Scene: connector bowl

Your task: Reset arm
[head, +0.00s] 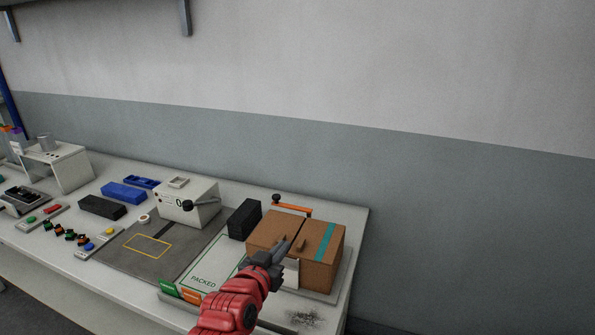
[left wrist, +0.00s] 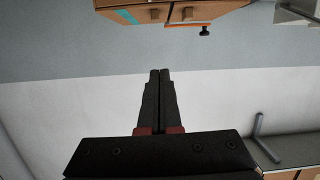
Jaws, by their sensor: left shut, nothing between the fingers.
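My left gripper (head: 283,246) is at the end of my red arm, in front of the brown cardboard box (head: 317,242) at the right end of the table in the head view. It is shut and empty. In the left wrist view the two dark fingers (left wrist: 160,75) lie side by side against the wall, with the brown box (left wrist: 190,12) upside down at the top edge. I cannot tell whether the gripper touches the box in the head view. My right gripper does not show.
The box has a teal stripe and stands by the "PACKED" area (head: 207,268). A black block (head: 244,219), a white device (head: 188,203), a grey mat (head: 135,252), blue bins (head: 124,193) and several small connectors (head: 70,235) lie to the left. The wall is behind.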

